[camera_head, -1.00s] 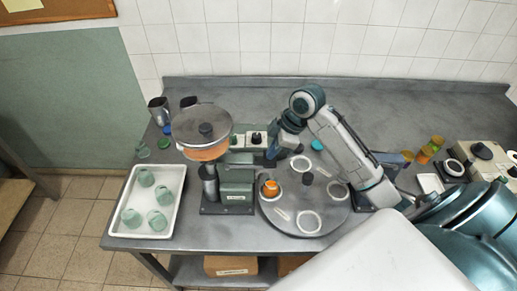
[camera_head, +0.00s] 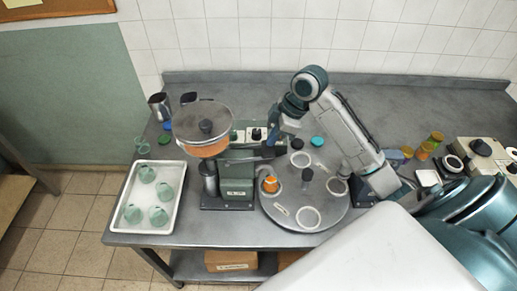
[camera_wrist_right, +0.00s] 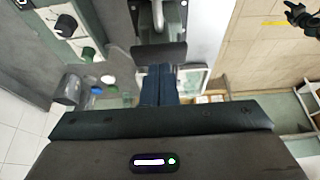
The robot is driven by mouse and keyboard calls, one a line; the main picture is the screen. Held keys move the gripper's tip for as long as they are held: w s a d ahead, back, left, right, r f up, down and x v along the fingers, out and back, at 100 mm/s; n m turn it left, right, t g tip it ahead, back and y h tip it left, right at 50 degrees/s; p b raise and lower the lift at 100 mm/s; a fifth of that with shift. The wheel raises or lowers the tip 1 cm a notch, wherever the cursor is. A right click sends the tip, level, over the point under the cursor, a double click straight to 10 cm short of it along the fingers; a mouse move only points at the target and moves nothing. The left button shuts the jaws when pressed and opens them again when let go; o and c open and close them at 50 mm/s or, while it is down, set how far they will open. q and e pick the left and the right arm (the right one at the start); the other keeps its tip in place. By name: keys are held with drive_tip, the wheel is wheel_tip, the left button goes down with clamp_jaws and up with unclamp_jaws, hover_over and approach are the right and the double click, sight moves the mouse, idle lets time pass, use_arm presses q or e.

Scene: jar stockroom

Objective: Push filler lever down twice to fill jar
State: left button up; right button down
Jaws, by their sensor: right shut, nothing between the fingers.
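The filler (camera_head: 236,180) is a green machine with a round-lidded hopper (camera_head: 203,116) of orange contents, on the left part of the table. Its dark lever (camera_head: 262,153) reaches right from the body, close to my right gripper (camera_head: 272,150). A jar with orange contents (camera_head: 270,184) sits on the grey turntable (camera_head: 318,190) beside the filler. In the right wrist view my right gripper's blue fingers (camera_wrist_right: 159,84) are shut and empty. A dark flat plate (camera_wrist_right: 158,54) lies just beyond the fingertips; I cannot tell whether they touch it.
A white tray (camera_head: 128,222) with several green items stands left of the filler. Metal cups (camera_head: 158,106) and coloured lids stand behind it. Small jars (camera_head: 425,150) and a device (camera_head: 482,150) are at the right. The back middle of the table is clear.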

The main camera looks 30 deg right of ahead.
idle(0.4)
drive_tip(key=shift+r, duration=2.5)
